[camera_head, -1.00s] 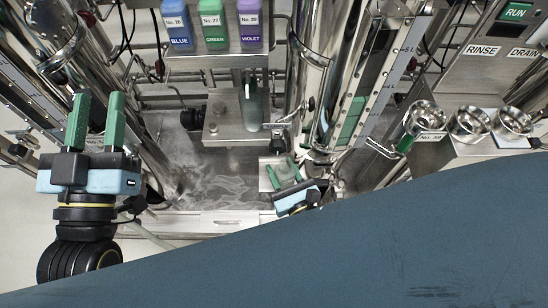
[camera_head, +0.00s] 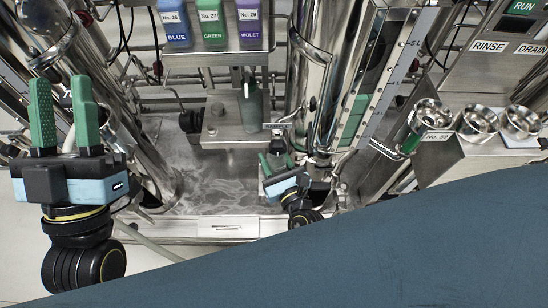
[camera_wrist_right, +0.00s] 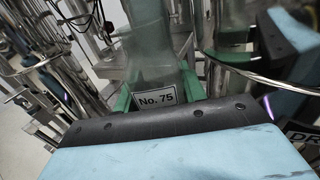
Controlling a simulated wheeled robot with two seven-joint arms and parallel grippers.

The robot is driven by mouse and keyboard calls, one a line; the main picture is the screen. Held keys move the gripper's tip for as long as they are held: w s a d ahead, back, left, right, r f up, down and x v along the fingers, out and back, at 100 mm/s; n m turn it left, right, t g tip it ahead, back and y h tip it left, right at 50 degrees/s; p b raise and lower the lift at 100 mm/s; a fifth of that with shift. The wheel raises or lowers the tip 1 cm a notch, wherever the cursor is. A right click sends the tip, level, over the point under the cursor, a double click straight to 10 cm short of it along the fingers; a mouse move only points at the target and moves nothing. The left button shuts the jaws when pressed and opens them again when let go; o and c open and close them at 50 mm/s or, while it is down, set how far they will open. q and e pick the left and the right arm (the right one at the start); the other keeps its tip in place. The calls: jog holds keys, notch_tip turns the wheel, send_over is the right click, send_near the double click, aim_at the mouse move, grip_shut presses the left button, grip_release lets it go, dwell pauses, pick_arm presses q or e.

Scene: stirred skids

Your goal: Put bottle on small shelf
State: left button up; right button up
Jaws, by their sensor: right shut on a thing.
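A tall, translucent grey-green bottle (camera_head: 252,112) shows upright in the head view, in front of a small steel shelf (camera_head: 215,134). In the right wrist view the bottle (camera_wrist_right: 150,45) stands between my green fingers, above a "No. 75" label. My right gripper (camera_head: 276,160) is low in the middle of the head view; it shows in the wrist view too (camera_wrist_right: 160,88), shut on the bottle. The head view does not show the grip clearly. Whether the bottle's base touches the shelf, I cannot tell. My left gripper (camera_head: 64,112) is open, empty, fingers up, at far left.
Blue (camera_head: 174,22), green (camera_head: 211,22) and violet (camera_head: 249,22) labelled containers sit on a rack above. Shiny steel columns (camera_head: 315,70) stand close on the right. Metal cups (camera_head: 478,122) are at far right. A blue surface (camera_head: 400,240) covers the lower right foreground.

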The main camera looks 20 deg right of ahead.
aim_at(280, 171)
jog(key=o, duration=0.5)
jog(key=shift+f, duration=0.15)
jog(key=shift+o, duration=0.9)
pick_arm(q)
jog(key=shift+s+r, duration=0.1)
pick_arm(e)
jog(key=shift+s+r+p, duration=0.15)
jog(key=shift+r+p, duration=0.1)
jog(key=shift+p, duration=0.05)
jog(key=s, duration=0.2)
jog(key=s+p, duration=0.1)
jog(key=s, duration=0.2)
jog(key=s+d+p, duration=0.1)
jog(key=s, duration=0.1)
jog(key=shift+s, duration=0.25)
pick_arm(q)
jog(key=w+f+g+y, duration=0.1)
jog(key=w+f+g, duration=0.2)
jog(key=f+g, duration=0.3)
jog(key=shift+w+f+y+p, duration=0.15)
jog(key=shift+f+y+p, duration=0.1)
jog(key=shift+y+p, duration=0.15)
pick_arm(e)
jog(key=shift+s+d, duration=0.2)
jog(key=shift+s, duration=1.9)
